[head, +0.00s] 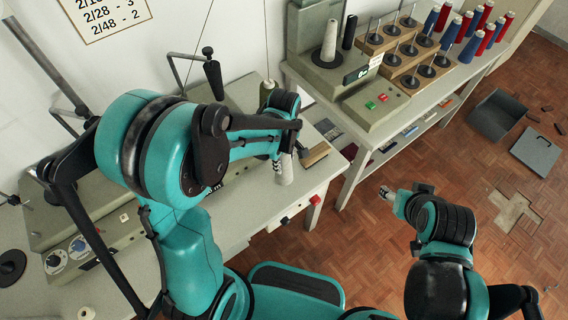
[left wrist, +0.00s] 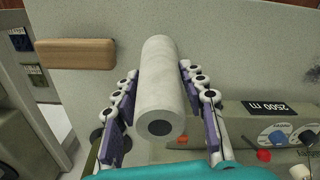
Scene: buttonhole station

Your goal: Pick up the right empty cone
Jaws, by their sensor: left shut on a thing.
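A whitish empty cone (left wrist: 160,90) sits between the two purple-padded fingers of my left gripper (left wrist: 155,98), with its dark-holed end toward the wrist camera. In the head view the pale cone (head: 285,170) shows just below my left gripper (head: 283,154), over the front part of the grey table. My left gripper is shut on it; the arm hides part of the grip. Another pale cone (head: 329,42) stands upright on the winding machine at the back. My right gripper (head: 388,193) is over the floor, apart from the tables; its fingers are too small to judge.
A wooden-backed block (head: 315,153) lies on the table (head: 245,208) right of the held cone. Spool racks (head: 408,52) with several empty pegs and red and blue thread cones (head: 468,27) fill the back table. Grey panels (head: 497,115) lie on the floor at right.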

